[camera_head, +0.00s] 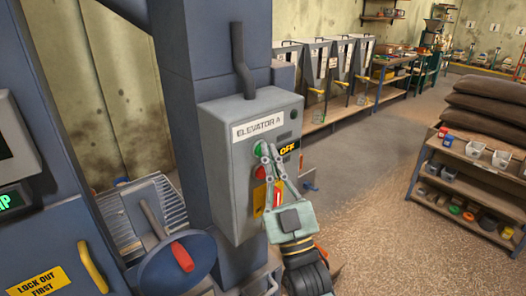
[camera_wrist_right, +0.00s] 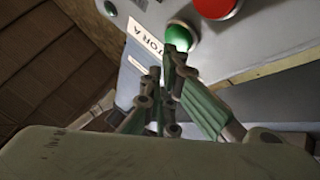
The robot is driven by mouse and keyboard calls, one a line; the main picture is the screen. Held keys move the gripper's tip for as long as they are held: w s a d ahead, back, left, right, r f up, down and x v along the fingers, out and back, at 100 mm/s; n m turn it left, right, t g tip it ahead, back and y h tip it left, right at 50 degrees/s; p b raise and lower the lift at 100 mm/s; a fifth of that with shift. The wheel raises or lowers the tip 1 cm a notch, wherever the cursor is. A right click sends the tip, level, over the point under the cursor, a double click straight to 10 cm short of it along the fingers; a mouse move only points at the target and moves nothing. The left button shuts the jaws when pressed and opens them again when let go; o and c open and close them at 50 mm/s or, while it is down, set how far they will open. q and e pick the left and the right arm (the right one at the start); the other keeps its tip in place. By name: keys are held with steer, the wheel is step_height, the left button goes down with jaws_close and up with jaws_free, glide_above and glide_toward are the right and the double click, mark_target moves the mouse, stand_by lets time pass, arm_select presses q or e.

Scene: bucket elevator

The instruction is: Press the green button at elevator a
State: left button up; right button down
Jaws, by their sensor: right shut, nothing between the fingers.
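A grey control box labelled "ELEVATOR A" (camera_head: 225,160) is mounted on a blue-grey column in the middle of the head view. The green button (camera_head: 258,148) is on its front, partly hidden by my right gripper; the wrist view shows it as a green dome (camera_wrist_right: 180,36). My right gripper (camera_head: 266,152) is shut and empty, its fingertips at the green button. In the wrist view the fingertips (camera_wrist_right: 172,62) overlap the button's lower edge; I cannot tell whether they touch it. My left gripper is not in view.
A conduit (camera_head: 241,60) rises from the box. A red-handled lever (camera_head: 182,256) stands at lower left. A shelf (camera_head: 470,165) with sacks is at right; floor between is open.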

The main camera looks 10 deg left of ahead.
steer(key=shift+w+a, duration=0.4)
stand_by(0.9)
steer(key=shift+s+d, duration=0.15)
stand_by(0.3)
steer(key=shift+s+d, duration=0.5)
steer(key=s+d+p, duration=0.2)
steer(key=s+d, duration=0.1)
steer(key=shift+s+d, duration=0.25)
stand_by(0.8)
